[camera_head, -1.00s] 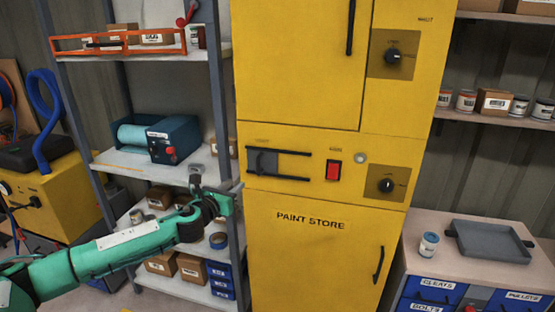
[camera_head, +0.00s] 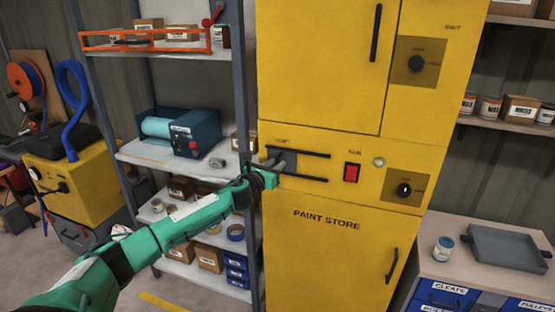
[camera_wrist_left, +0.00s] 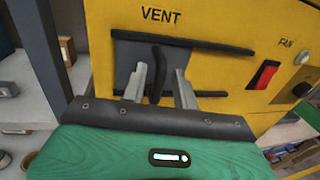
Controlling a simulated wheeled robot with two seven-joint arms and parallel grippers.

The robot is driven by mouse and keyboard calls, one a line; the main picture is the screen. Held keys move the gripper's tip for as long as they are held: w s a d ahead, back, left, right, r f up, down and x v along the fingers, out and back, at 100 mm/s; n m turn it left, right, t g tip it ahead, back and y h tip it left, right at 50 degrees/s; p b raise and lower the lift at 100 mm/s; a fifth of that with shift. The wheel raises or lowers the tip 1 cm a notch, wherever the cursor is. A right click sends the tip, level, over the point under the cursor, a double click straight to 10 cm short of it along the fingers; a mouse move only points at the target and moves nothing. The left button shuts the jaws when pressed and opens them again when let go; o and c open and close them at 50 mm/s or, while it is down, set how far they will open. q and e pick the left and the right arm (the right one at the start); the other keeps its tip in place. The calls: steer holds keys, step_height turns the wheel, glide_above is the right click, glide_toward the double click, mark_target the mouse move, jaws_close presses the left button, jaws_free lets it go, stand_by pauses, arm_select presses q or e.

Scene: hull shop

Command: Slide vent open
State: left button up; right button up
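The vent is a dark grey sliding panel (camera_wrist_left: 126,62) between two black rails on the yellow paint store cabinet (camera_head: 330,255), under the label VENT. The panel sits at the left end of the rails; bare yellow shows to its right. It also shows in the head view (camera_head: 290,158), partly hidden by my gripper. A black upright handle (camera_wrist_left: 157,72) stands on the panel. My left gripper (camera_wrist_left: 159,82) is open, with its two grey fingers on either side of the handle and gaps visible. In the head view my left gripper (camera_head: 277,165) is at the panel. My right gripper is out of view.
A red switch (camera_head: 351,173) and a black knob (camera_head: 403,190) are right of the vent. A shelf rack (camera_head: 243,90) stands close on the left, beside my left arm. A counter with a grey tray (camera_head: 507,248) is at the right.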

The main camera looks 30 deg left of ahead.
arm_select(q)
steer(key=shift+w, duration=1.05)
jaws_close()
steer(key=d+p, duration=0.1)
steer(key=d, duration=0.2)
steer(key=w+d+p, duration=0.1)
steer(key=d, duration=0.3)
steer(key=w+d, duration=0.1)
steer(key=d, duration=0.2)
steer(key=shift+w+d+p, duration=0.25)
steer(key=shift+d+p, duration=0.1)
steer(key=shift+p, duration=0.05)
steer(key=shift+a, duration=0.15)
jaws_free()
steer(key=shift+d, duration=0.25)
steer(key=shift+w+r, duration=0.1)
steer(key=shift+a, duration=0.2)
